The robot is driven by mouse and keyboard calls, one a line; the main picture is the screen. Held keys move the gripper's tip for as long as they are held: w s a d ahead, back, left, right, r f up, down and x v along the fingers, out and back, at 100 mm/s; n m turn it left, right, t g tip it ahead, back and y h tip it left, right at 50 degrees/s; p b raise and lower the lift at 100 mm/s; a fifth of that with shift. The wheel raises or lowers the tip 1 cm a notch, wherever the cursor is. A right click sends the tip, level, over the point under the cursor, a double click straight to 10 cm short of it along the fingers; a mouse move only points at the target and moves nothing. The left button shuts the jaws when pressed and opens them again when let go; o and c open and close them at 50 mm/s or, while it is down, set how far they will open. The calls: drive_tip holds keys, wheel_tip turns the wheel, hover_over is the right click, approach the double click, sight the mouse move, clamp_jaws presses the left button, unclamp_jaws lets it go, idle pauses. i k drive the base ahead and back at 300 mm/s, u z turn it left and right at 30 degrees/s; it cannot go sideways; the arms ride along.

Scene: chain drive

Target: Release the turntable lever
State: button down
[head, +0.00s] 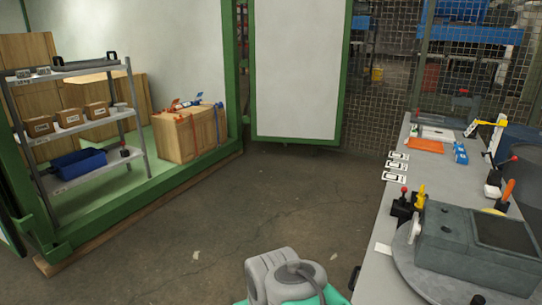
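The turntable (404,262) is a grey disc on the workbench at the lower right, cut off by the frame edge. A large grey block-shaped housing (450,238) sits on it. At the disc's far left edge stands a small lever with a red knob (404,190) on a black base (401,208). A yellow handle (421,196) stands upright right beside it. I cannot tell which of the two is the turntable lever, or its lock state. My gripper is not in view; only a grey and teal part of my arm shows at the bottom centre.
The grey workbench (372,268) runs along the right. A green-framed container with a shelf (78,99) stands left. The floor (240,215) between is clear.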

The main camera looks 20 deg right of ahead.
sight(402, 202)
drive_tip(key=z, duration=0.15)
drive_tip(key=i, duration=1.35)
drive_tip(key=z, duration=0.65)
drive_tip(key=i, duration=1.3)
drive_tip(key=z, duration=0.5)
drive_tip(key=i, duration=0.55)
drive_tip(key=z, duration=0.15)
